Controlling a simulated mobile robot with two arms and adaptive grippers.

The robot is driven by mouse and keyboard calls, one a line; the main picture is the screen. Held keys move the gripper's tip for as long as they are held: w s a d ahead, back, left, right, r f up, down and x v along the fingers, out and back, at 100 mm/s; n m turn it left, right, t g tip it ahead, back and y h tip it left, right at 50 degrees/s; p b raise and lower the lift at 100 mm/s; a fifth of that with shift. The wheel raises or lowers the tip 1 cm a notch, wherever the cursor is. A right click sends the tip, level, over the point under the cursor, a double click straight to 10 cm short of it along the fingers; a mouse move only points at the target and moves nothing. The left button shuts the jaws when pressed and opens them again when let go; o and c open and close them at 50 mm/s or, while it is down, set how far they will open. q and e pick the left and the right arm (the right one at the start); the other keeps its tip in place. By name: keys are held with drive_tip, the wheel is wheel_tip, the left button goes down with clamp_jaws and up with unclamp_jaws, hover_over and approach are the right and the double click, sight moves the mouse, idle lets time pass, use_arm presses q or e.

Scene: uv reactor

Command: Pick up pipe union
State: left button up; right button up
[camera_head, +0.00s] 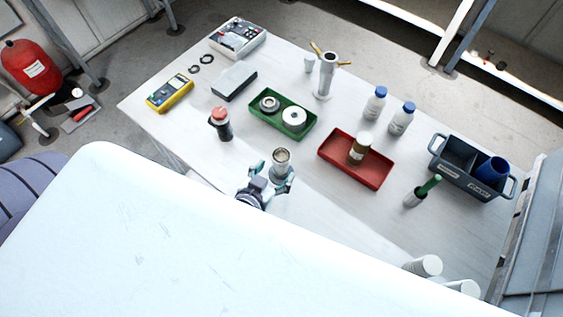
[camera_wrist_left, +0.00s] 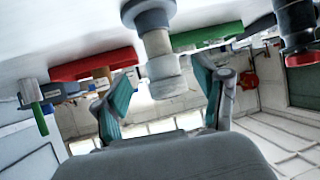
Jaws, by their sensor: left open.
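My left gripper (camera_head: 272,174) is open, one finger on each side of the union's near side. In the left wrist view, which is upside down, the union (camera_wrist_left: 158,48) hangs from the table at the top. Its free end lies between the two teal-padded fingertips (camera_wrist_left: 163,90), with gaps visible on both sides. I cannot tell how deep it sits between them. My right gripper is out of view.
A red-topped dark part (camera_head: 221,124) stands left of the union. A green tray (camera_head: 265,127) with a metal ring and white roll lies behind. A red tray (camera_head: 330,158) with a brown jar lies right. Bare table (camera_head: 330,215) shows to the front right.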

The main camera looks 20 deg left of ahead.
sight(278, 168)
use_arm(q)
drive_tip(key=shift+w+f, duration=0.1)
drive_tip(key=shift+w, duration=0.25)
drive_tip(key=p+x, duration=0.1)
drive_tip(key=x, duration=0.3)
drive_tip(key=shift+w+a+f+p, duration=0.1)
drive_tip(key=shift+w+f+p, duration=0.15)
drive_tip(key=shift+p, duration=0.15)
drive_tip(key=shift+s, duration=0.1)
drive_tip(key=shift+c, duration=1.1)
clamp_jaws()
drive_tip(key=shift+r, duration=0.1)
